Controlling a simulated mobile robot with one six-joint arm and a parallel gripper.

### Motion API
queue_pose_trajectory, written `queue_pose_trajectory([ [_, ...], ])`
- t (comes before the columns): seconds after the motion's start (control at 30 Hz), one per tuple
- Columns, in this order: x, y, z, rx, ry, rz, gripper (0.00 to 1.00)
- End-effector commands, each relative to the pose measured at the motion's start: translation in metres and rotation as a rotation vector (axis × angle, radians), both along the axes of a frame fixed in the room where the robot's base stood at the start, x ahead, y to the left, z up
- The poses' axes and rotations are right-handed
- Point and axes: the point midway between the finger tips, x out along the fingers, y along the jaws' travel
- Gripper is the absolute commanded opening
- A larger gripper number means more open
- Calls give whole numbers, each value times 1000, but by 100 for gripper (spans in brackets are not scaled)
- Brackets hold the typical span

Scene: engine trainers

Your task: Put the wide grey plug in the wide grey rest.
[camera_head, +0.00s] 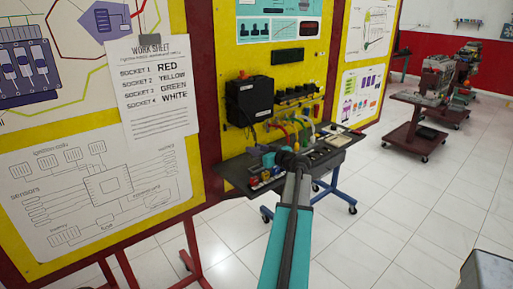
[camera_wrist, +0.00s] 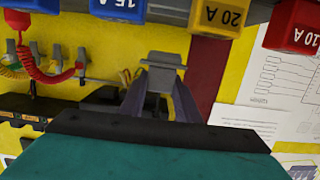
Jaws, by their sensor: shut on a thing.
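My gripper (camera_wrist: 160,97) is shut on a grey plug (camera_wrist: 164,60) with a wide flat top, seen between the two fingertips in the wrist view. In the head view my gripper (camera_head: 292,163) is small and dark, over the dark shelf (camera_head: 236,168) of the engine trainer. The held plug cannot be made out there. I cannot pick out the wide grey rest in either view.
Blue 15 A (camera_wrist: 118,9), yellow 20 A (camera_wrist: 217,17) and red (camera_wrist: 293,27) blocks line the top of the wrist view. A coiled red cable (camera_wrist: 40,68) hangs at left. A black box (camera_head: 250,101) is on the yellow panel. A work sheet (camera_head: 150,85) hangs left.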

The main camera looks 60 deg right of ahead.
Motion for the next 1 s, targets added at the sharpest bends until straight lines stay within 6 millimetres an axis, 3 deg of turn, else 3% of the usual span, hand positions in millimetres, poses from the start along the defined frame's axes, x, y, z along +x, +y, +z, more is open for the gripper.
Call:
queue_pose_trajectory([
  [0.5, -1, -1, -35, -1, -1, -1, 7],
  [1.0, -2, -1, -41, 0, 0, -2, 7],
])
